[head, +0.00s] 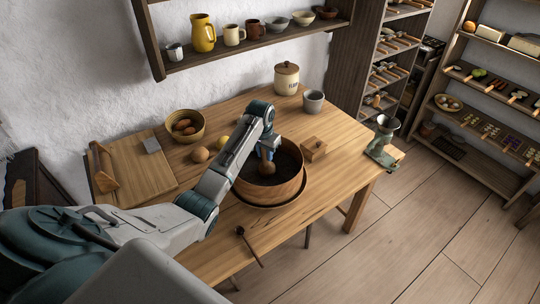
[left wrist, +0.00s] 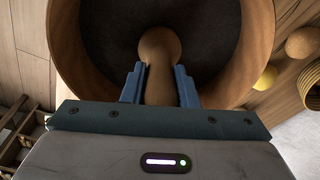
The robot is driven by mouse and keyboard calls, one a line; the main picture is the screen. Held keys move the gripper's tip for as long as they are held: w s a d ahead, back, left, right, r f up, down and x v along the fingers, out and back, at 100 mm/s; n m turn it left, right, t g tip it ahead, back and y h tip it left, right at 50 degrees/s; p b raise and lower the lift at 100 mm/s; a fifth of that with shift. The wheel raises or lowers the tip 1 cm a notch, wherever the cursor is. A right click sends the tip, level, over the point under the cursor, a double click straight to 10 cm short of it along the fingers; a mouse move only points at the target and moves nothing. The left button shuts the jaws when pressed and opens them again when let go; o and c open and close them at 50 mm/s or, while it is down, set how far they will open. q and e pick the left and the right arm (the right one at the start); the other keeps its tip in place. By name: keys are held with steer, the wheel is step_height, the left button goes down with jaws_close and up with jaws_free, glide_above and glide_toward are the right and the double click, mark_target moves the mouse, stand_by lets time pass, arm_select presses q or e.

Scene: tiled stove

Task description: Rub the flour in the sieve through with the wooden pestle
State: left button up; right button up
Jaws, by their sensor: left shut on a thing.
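The sieve (head: 268,190) is a round wooden hoop with a dark mesh floor, standing on the table. In the left wrist view its wooden wall (left wrist: 262,40) surrounds the dark mesh (left wrist: 100,45). My left gripper (head: 266,156) is over the sieve, shut on the wooden pestle (left wrist: 160,85). The pestle's rounded head is inside the hoop, over the mesh; I cannot tell whether it touches. It also shows in the head view (head: 267,170). I see no clear flour on the mesh; the gripper and pestle hide part of it. My right gripper is not in view.
A board (head: 140,165) lies at left. A metal grinder (head: 383,142) sits at the right corner.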

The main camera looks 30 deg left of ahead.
arm_select(q)
steer(key=d+r, duration=0.3)
steer(key=r, duration=0.9)
steer(key=shift+d, duration=0.2)
stand_by(3.8)
stand_by(0.6)
